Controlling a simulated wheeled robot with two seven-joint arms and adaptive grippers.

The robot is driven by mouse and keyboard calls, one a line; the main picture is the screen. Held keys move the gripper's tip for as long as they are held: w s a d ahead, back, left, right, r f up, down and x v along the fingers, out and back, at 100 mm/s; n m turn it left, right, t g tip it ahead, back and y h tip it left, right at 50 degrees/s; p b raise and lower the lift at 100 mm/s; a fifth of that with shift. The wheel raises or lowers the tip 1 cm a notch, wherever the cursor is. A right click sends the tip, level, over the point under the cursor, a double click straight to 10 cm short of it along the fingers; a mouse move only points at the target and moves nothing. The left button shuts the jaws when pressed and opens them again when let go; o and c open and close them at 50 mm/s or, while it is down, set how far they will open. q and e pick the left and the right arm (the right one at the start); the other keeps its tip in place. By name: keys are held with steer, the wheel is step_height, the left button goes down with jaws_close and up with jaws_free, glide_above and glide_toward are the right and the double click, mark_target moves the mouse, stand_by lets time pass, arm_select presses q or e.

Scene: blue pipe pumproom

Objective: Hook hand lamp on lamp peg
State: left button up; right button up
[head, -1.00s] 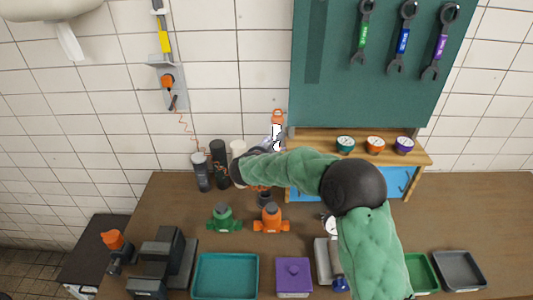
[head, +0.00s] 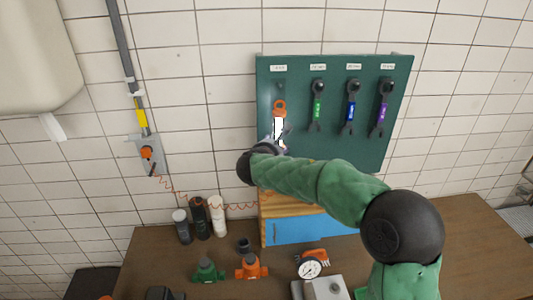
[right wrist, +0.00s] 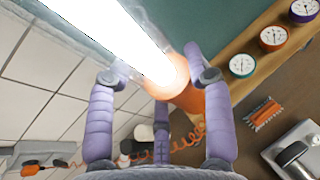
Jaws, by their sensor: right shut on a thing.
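The hand lamp (head: 279,126) has a bright white tube and an orange hook at its top. It is upright in front of the left part of the teal board (head: 335,148). My right gripper (head: 278,143) is shut on the lamp's lower end. In the right wrist view, its lavender fingers (right wrist: 157,80) close around the lamp's orange handle (right wrist: 188,98), below the glowing tube (right wrist: 125,35). A small dark peg (head: 281,86) shows just above the hook, under the leftmost label. I cannot tell whether the hook touches the peg or board. My left gripper is out of view.
Several spanners, including a green-banded one (head: 317,106), hang right of the lamp. A coiled orange cord (head: 235,206) runs from the wall box (head: 147,155) toward the lamp. Bottles (head: 200,216), a blue cabinet (head: 305,229), valves (head: 251,267) and a gauge (head: 310,267) are below.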

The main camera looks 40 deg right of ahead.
steer(key=r, duration=0.1)
steer(key=s+r+p, duration=0.1)
steer(key=r, duration=0.2)
steer(key=shift+s+d+r+p, duration=0.1)
steer(key=shift+s+d+p, duration=0.1)
steer(key=shift+d+p, duration=0.2)
steer(key=w+d+p, duration=0.2)
steer(key=w+d, duration=0.2)
steer(key=w, duration=0.2)
steer(key=shift+w, duration=0.4)
steer(key=shift+w+d+f, duration=0.15)
steer(key=shift+f, duration=0.1)
stand_by(0.4)
steer(key=shift+f, duration=0.1)
jaws_close()
steer(key=shift+w+d+f, duration=0.25)
steer(key=shift+w+f, duration=0.2)
steer(key=shift+f, duration=0.1)
